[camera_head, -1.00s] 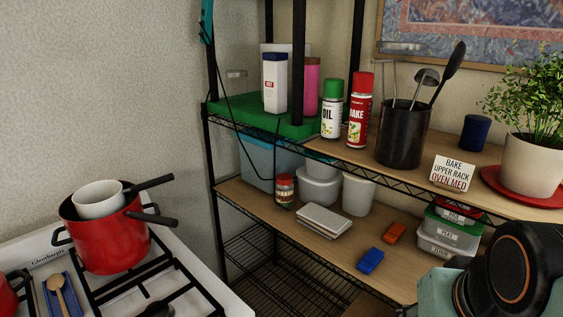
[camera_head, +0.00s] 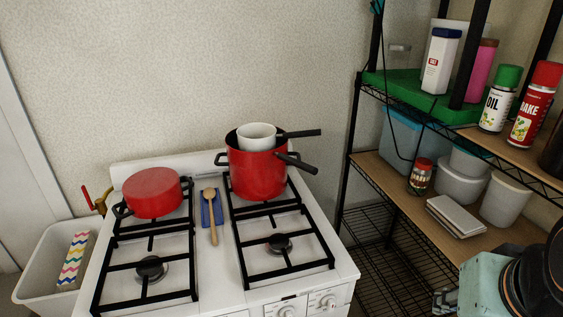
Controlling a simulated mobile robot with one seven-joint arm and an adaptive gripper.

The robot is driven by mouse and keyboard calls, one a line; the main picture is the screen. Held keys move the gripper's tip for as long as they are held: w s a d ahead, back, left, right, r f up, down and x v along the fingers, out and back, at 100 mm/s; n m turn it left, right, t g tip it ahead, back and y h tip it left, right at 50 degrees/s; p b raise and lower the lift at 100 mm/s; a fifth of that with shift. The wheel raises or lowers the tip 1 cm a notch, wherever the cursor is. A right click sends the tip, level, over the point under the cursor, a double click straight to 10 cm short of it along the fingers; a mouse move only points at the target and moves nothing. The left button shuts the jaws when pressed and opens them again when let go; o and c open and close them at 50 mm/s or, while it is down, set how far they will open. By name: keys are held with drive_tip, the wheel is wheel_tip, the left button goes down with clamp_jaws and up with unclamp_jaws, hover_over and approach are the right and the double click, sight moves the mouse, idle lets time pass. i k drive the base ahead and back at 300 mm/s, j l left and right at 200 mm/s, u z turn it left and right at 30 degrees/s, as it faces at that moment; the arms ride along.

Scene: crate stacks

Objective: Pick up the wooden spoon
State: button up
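The wooden spoon (camera_head: 210,208) lies on a blue spoon rest (camera_head: 219,212) in the middle of the white stove top, between the two burner grates. Its bowl points to the back and its handle to the front. My arm shows at the lower right corner, in front of the shelf. A grey part at its left edge looks like my gripper (camera_head: 444,301), well to the right of the stove and far from the spoon. Its fingers are too small and cut off to tell whether they are open.
A lidded red pot (camera_head: 152,193) stands on the back left burner. A taller red pot (camera_head: 257,172) holds a white pot (camera_head: 257,136), with handles sticking out right. A black wire shelf (camera_head: 395,198) stands right of the stove. A white bin (camera_head: 45,264) is at left. The front burners are empty.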

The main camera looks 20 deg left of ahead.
sight(209, 192)
drive_tip(key=u, duration=1.55)
drive_tip(key=z, duration=2.25)
drive_tip(key=u, duration=2.3)
